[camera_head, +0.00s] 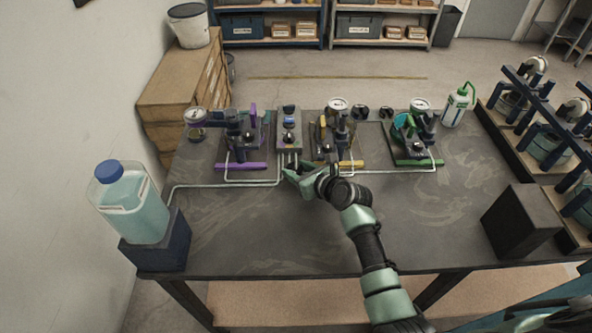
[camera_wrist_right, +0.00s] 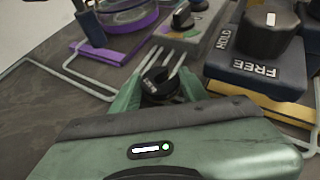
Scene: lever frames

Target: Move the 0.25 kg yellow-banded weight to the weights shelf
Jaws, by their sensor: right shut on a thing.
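My right gripper (camera_head: 290,171) is over the middle of the dark table, in front of the grey central block (camera_head: 289,130). In the right wrist view, its green fingers (camera_wrist_right: 160,92) are shut on a small dark round piece (camera_wrist_right: 158,82) with pale lettering too small to read. I see no yellow band on this piece, so I cannot tell whether it is the yellow-banded weight. Two small dark round items (camera_head: 361,112) stand at the table's back edge; their bands cannot be made out. My left gripper is not in view.
A purple station (camera_head: 241,166), a yellow station (camera_head: 351,164) and a green station (camera_head: 418,162) line the back, linked by pale tubing. A jug (camera_head: 133,205) stands left, a dark box (camera_head: 521,222) right, by racks (camera_head: 540,120).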

